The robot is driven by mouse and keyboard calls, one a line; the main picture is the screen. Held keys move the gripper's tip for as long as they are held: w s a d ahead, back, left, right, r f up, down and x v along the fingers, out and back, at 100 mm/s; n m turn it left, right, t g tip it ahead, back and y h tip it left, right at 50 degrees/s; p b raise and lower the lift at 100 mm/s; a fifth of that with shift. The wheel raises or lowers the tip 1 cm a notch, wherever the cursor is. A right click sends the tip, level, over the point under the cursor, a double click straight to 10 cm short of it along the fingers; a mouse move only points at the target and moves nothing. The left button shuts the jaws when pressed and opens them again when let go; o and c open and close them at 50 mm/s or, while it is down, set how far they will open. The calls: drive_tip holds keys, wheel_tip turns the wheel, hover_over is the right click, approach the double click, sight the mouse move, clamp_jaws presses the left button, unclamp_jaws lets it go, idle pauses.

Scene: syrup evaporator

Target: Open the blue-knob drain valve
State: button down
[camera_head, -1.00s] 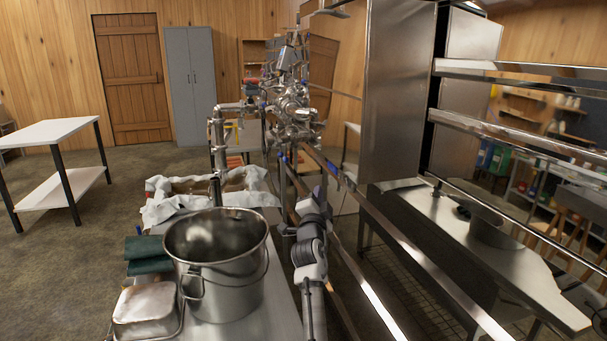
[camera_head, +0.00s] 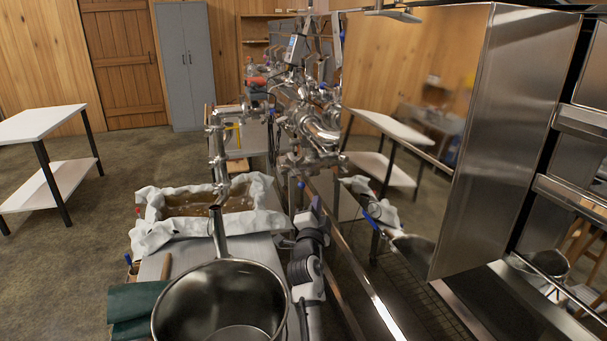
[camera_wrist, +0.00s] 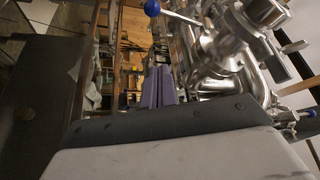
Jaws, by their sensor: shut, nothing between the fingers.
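In the wrist view, a blue ball knob (camera_wrist: 152,7) on a thin metal lever stands at the top edge, beside shiny steel pipes and valve fittings (camera_wrist: 225,45). My gripper (camera_wrist: 160,75), with purple fingers, points up the picture below the knob. Its fingers are together and empty, apart from the knob and lever. In the head view, the steel pipe and valve cluster (camera_head: 312,125) stands beyond my arm at the centre. My arm hides part of the space below it, and I cannot clearly make out the fingers there.
A large steel pot (camera_head: 163,320) stands at the front, left of my arm. Behind it is a cloth-lined filter tray (camera_head: 163,240) under a spout. A long steel rail and shiny panel (camera_head: 490,130) run along the right. Open floor lies left, near a white table (camera_head: 40,122).

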drive_tip(key=b+x, duration=0.2)
drive_tip(key=x, duration=0.8)
drive_tip(key=shift+s+a+f, duration=0.1)
drive_tip(key=shift+a+f, duration=0.15)
drive_tip(key=shift+a, duration=0.35)
drive_tip(key=shift+a+f, duration=0.3)
drive_tip(key=shift+a, duration=0.3)
drive_tip(key=shift+s+a+f, duration=0.1)
drive_tip(key=shift+a+f, duration=0.15)
drive_tip(key=shift+a, duration=0.3)
